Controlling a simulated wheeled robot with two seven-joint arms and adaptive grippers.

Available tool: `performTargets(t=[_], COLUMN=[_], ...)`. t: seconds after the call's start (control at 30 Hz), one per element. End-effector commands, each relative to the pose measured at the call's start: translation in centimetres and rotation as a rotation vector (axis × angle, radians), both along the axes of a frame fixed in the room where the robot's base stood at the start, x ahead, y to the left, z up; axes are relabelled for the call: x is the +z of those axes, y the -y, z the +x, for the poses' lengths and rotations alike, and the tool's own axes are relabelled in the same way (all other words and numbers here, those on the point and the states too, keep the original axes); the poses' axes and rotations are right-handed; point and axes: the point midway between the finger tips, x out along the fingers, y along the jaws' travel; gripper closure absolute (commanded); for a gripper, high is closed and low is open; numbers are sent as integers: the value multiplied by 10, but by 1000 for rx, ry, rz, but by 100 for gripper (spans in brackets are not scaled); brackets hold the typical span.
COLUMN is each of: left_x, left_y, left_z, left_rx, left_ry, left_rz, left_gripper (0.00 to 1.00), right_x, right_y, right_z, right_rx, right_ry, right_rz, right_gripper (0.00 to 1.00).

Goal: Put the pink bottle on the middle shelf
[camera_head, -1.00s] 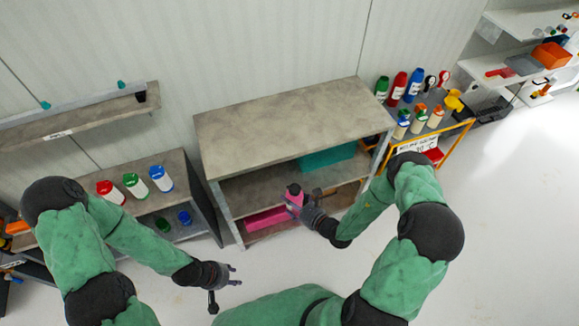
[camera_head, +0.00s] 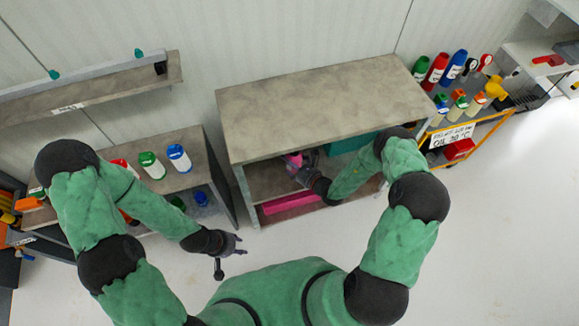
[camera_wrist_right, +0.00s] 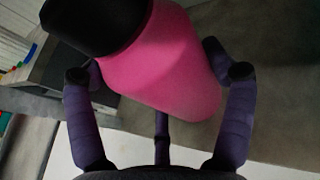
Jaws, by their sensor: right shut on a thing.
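The pink bottle (camera_head: 293,161) with a black cap is inside the grey shelf unit, just below the front edge of its top board. My right gripper (camera_head: 301,167) is shut on it. In the right wrist view the bottle (camera_wrist_right: 172,65) lies between the fingers of my right gripper (camera_wrist_right: 160,85), its cap to the upper left. The middle shelf (camera_head: 262,184) is beneath the bottle; whether they touch, I cannot tell. My left gripper (camera_head: 240,245) is empty, its fingers apart, over the floor in front of the unit.
The top board (camera_head: 320,105) overhangs the bottle closely. A pink box (camera_head: 290,203) lies on the lower level, and a teal box (camera_head: 350,143) is deeper inside to the right. A bench with several bottles (camera_head: 180,158) stands left, an orange-framed cart (camera_head: 480,128) right.

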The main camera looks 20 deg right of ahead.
Motion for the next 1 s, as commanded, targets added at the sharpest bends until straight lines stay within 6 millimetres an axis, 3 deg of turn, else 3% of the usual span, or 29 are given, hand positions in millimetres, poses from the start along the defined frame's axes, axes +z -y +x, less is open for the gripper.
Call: performTargets(t=[0.03,0.2,0.47,0.77,1.0], left_x=[-10,-23,-28,-53,-52], left_y=[0,0,0,0,0], left_z=[0,0,0,0,0], left_rx=[0,0,0,0,0], left_ry=[0,0,1,0,1], left_rz=[0,0,0,0,0], left_gripper=[60,60,60,60,60], right_x=[-16,-37,-47,-82,-82], right_y=[-1,-1,-1,-1,-1], right_z=[6,25,35,41,41], right_rx=[2,1,0,0,1], right_ry=[-2,-1,-3,-3,-1], right_rz=[1,1,1,1,1], right_gripper=[71,71,71,71,71])
